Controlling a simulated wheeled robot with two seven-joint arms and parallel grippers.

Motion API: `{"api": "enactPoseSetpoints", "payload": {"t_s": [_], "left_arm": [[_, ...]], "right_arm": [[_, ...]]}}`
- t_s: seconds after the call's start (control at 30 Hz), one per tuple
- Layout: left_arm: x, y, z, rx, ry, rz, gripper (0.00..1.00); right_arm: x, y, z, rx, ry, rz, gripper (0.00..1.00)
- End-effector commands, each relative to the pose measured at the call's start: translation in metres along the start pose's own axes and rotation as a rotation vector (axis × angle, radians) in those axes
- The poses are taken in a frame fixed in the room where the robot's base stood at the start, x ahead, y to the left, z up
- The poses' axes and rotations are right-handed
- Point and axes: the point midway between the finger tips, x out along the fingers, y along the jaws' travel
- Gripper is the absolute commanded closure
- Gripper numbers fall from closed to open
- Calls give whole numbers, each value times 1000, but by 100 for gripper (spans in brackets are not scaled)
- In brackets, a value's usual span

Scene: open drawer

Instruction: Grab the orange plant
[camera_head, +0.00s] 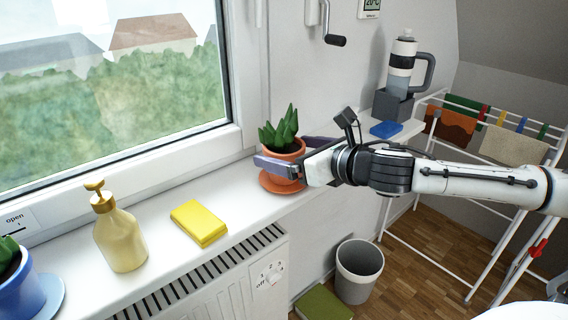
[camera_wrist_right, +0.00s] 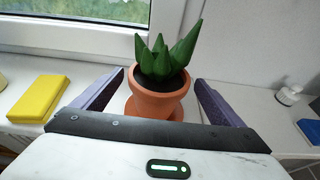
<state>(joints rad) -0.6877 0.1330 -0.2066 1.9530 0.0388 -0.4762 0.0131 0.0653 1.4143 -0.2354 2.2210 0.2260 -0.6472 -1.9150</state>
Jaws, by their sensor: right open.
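The orange plant is a green succulent in an orange pot (camera_head: 283,150) on an orange saucer (camera_head: 275,184), upright on the white windowsill. It also shows in the right wrist view (camera_wrist_right: 158,103), centred between my fingers. My right gripper (camera_head: 275,160) is open, with one finger on each side of the pot. In the right wrist view the right gripper (camera_wrist_right: 160,100) shows a gap between each finger and the pot. Part of the pot is hidden behind the near finger in the head view. My left gripper does not show.
A yellow sponge (camera_head: 200,222), a soap dispenser (camera_head: 119,236) and a blue pot (camera_head: 17,285) stand left on the sill. A blue sponge (camera_head: 386,130) and a bottle in a grey holder (camera_head: 393,105) are to the right. A drying rack (camera_head: 470,205) and bin (camera_head: 358,272) stand below.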

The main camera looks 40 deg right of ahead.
Motion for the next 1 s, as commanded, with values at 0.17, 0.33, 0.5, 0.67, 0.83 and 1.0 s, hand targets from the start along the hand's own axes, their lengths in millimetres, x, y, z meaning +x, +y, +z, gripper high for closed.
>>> {"api": "enactPoseSetpoints", "payload": {"t_s": [0.17,0.33,0.5,0.67,0.83,1.0], "left_arm": [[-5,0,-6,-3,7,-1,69],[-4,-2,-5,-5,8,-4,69],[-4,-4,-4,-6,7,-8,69],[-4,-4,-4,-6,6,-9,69],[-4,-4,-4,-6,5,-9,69],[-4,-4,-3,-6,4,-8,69]], "right_arm": [[12,1,3,2,-2,1,8],[16,2,1,-3,2,4,8],[16,2,1,-5,2,4,8],[16,2,1,-5,2,4,33],[16,2,1,-5,2,4,62],[16,2,4,-7,-4,4,70]]}}
